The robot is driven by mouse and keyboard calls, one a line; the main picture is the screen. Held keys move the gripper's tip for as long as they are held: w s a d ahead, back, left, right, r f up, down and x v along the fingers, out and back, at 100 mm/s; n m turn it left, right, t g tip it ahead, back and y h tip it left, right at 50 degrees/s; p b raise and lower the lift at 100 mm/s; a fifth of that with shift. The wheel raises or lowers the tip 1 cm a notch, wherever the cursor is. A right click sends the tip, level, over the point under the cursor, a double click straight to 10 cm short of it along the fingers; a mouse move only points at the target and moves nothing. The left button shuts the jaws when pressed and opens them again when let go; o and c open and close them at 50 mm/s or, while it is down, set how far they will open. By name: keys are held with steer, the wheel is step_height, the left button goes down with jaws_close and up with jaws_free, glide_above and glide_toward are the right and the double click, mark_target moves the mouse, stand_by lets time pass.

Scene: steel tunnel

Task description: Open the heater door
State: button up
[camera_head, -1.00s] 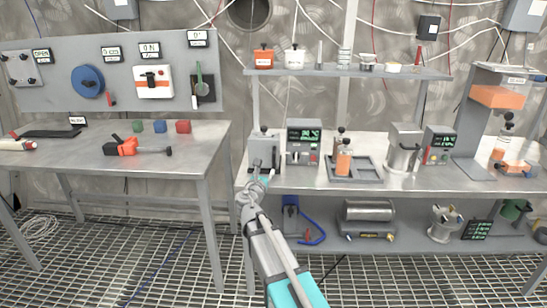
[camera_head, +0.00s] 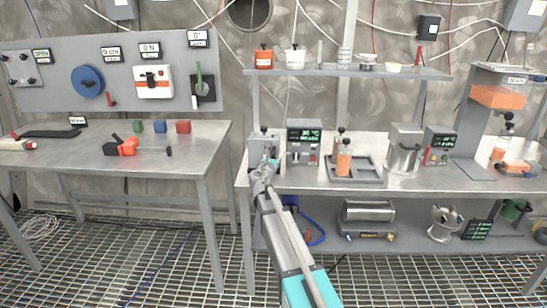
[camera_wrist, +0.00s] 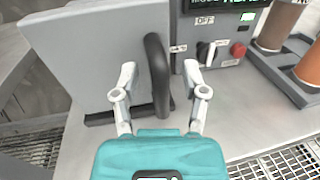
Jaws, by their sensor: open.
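The heater is a grey unit with a green-lit display, a knob and a red button (camera_head: 304,143), on the right-hand bench. A plain grey panel that looks like its door (camera_wrist: 95,60) fills the left of the wrist view, with a curved black upright handle (camera_wrist: 157,75) on it. My gripper (camera_wrist: 160,72) is open, with one finger on each side of the handle; I cannot tell whether either finger touches it. In the head view my gripper (camera_head: 264,168) is in front of the panel and hides its lower part. I cannot tell whether the door is ajar.
A shelf (camera_head: 340,71) with small containers runs above. The left bench (camera_head: 185,155) holds coloured cubes and a tool.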

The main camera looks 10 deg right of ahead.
steer(key=shift+w, duration=0.1)
jaws_close()
stand_by(0.3)
steer(key=shift+d+h, duration=0.2)
steer(key=shift+h, duration=0.1)
